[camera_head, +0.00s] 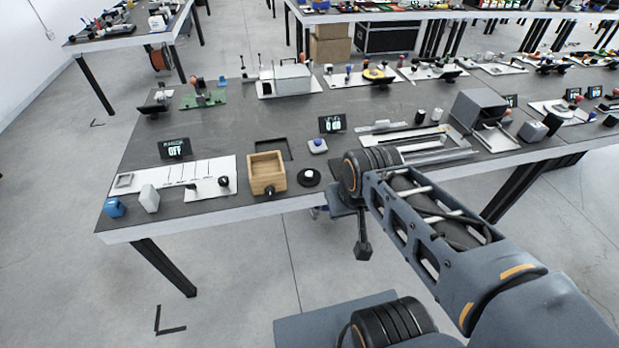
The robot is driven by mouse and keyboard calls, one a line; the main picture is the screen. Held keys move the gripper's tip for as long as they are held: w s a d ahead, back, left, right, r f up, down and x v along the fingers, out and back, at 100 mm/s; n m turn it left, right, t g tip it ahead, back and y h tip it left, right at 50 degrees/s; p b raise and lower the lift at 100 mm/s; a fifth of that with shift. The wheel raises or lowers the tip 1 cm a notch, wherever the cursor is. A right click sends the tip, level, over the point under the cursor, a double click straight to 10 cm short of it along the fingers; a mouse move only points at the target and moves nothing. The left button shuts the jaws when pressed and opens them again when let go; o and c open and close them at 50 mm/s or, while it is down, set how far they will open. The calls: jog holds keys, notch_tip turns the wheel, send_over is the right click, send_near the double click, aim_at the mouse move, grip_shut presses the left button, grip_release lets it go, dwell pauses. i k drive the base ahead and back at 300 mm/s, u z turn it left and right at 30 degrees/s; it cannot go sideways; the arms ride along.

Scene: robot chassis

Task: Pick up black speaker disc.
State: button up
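A round black disc (309,177) with a white centre lies flat near the front edge of the dark tabletop (300,215), just right of a wooden box. It looks like the speaker disc, though it is small in this view. My arm reaches in from the lower right, and its end hangs off the front of the table. My gripper (362,249) seems to be the small dark end below the tabletop edge, right of and lower than the disc. It is apart from the disc. Its fingers are too small to make out.
The wooden box (268,186) stands close on the disc's left. A blue-grey button block (317,146) and a small display (332,124) are behind it. Bare tabletop lies around the disc's front.

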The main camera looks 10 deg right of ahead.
aim_at(307, 177)
jog(key=u, duration=2.3)
jog(key=i, duration=1.3)
jog(key=z, duration=3.1)
